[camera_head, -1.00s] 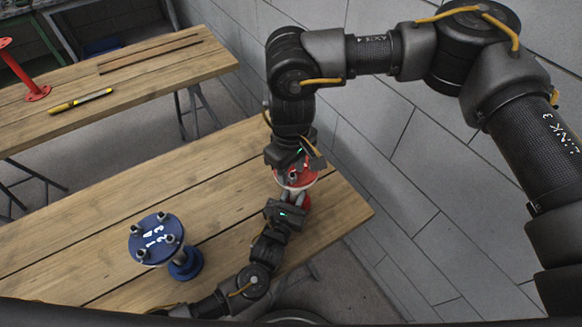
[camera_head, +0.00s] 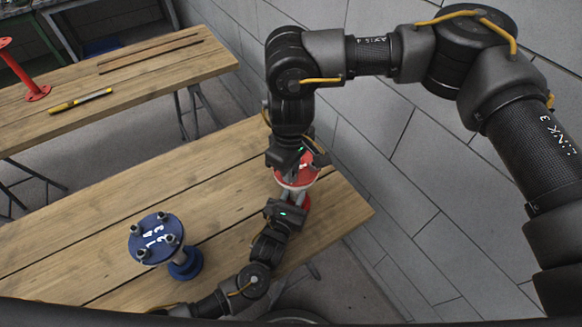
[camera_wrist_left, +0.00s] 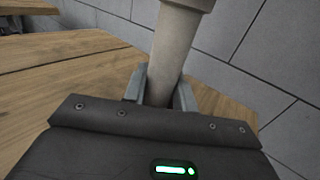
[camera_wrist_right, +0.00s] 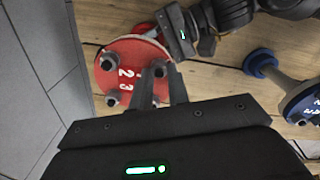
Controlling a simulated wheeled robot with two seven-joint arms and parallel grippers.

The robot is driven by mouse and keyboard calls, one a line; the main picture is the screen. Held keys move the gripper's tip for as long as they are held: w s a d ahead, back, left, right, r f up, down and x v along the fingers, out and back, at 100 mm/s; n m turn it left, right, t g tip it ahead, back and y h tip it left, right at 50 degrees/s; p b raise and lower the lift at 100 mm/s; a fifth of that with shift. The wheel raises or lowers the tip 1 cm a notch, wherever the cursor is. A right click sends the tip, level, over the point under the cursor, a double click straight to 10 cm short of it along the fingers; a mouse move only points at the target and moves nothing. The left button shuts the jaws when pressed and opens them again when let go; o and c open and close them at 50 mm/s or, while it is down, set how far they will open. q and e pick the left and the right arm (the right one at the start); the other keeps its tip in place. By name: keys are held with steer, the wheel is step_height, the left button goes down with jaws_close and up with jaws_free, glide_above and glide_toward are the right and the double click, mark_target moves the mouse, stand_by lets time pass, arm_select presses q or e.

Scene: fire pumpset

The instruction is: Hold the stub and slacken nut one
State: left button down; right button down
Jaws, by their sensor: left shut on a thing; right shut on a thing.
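The red flanged stub (camera_head: 303,175) stands upright at the right end of the near bench. My left gripper (camera_head: 289,203) is shut on its pale pipe (camera_wrist_left: 176,50), below the flange; the pipe fills the jaws in the left wrist view. My right gripper (camera_head: 287,172) points down over the top flange. In the right wrist view, its fingers (camera_wrist_right: 159,75) are shut on a nut (camera_wrist_right: 159,69) at the edge of the red flange (camera_wrist_right: 127,55). The fingers hide part of this nut and one number. Other nuts (camera_wrist_right: 107,63) and the numbers 2 and 3 show beside it.
A blue flanged stub (camera_head: 155,238) with several nuts stands left on the same bench (camera_head: 180,187). A second bench behind holds a red stand (camera_head: 38,92) and a yellow-black tool (camera_head: 80,102). A grey wall (camera_head: 420,190) lies close on the right.

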steer(key=n, duration=0.7)
steer(key=shift+s, duration=0.1)
steer(key=n, duration=0.3)
steer(key=shift+s+n, duration=0.1)
steer(key=shift+n, duration=0.3)
steer(key=n, duration=0.3)
steer(key=shift+n, duration=0.3)
steer(key=n, duration=0.5)
steer(key=shift+s, duration=0.1)
arm_select(q)
steer(key=shift+f, duration=0.1)
arm_select(e)
steer(key=n, duration=0.6)
steer(key=shift+d, duration=0.2)
steer(key=shift+n, duration=0.3)
steer(key=c, duration=1.3)
jaws_free()
steer(key=shift+c, duration=0.2)
steer(key=shift+r, duration=0.1)
